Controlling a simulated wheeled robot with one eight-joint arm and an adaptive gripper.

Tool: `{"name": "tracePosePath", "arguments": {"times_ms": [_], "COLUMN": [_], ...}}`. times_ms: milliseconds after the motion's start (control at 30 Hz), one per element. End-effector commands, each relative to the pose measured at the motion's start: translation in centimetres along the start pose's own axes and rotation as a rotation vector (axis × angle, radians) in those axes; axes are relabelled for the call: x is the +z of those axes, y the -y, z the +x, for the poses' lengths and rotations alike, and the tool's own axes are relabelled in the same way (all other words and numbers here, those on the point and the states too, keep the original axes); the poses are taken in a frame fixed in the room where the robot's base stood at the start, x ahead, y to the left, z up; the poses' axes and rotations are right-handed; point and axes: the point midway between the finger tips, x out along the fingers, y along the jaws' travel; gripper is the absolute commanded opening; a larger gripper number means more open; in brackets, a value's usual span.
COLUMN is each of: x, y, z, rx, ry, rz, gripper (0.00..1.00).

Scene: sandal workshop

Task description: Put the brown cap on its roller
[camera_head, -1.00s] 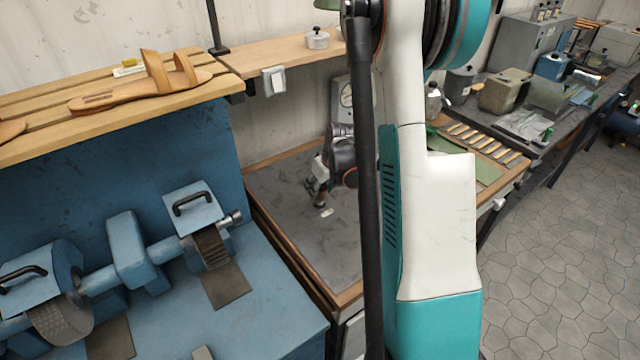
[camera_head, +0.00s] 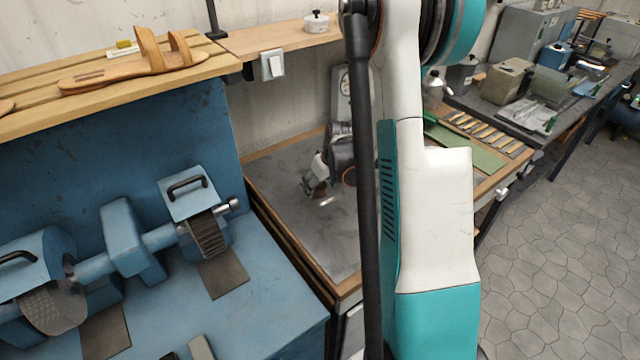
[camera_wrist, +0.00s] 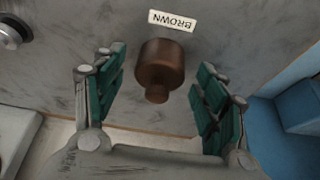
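A brown piece (camera_wrist: 161,66) shows in the middle of the wrist view, a wide cylinder with a narrower knob toward the camera. I cannot tell whether it is the cap alone or a cap with a roller. A white label reading BROWN (camera_wrist: 174,20) lies on the grey surface just beyond it; it also shows in the head view (camera_head: 327,201). My gripper (camera_wrist: 160,62) is open, with a green-padded finger on each side of the piece and visible gaps. In the head view my gripper (camera_head: 313,185) is low over the bench, and my arm hides part of the bench.
The grey-topped bench (camera_head: 285,205) has a raised wooden edge. A blue machine with rollers (camera_head: 130,245) stands at left, below a wooden shelf holding a sandal (camera_head: 130,72). A round dark-and-grey object (camera_wrist: 10,32) is at the wrist view's upper left.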

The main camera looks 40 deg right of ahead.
Motion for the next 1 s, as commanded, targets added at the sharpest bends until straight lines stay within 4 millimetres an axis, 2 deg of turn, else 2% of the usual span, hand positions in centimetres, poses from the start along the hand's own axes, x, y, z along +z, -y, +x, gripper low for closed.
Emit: {"name": "tracePosePath", "arguments": {"times_ms": [367, 1000], "x": [0.0, 0.0], "y": [0.0, 0.0], "z": [-0.7, -10.2], "rx": [0.000, 0.000], "ry": [0.000, 0.000], "rz": [0.000, 0.001], "gripper": [0.66, 0.66]}}
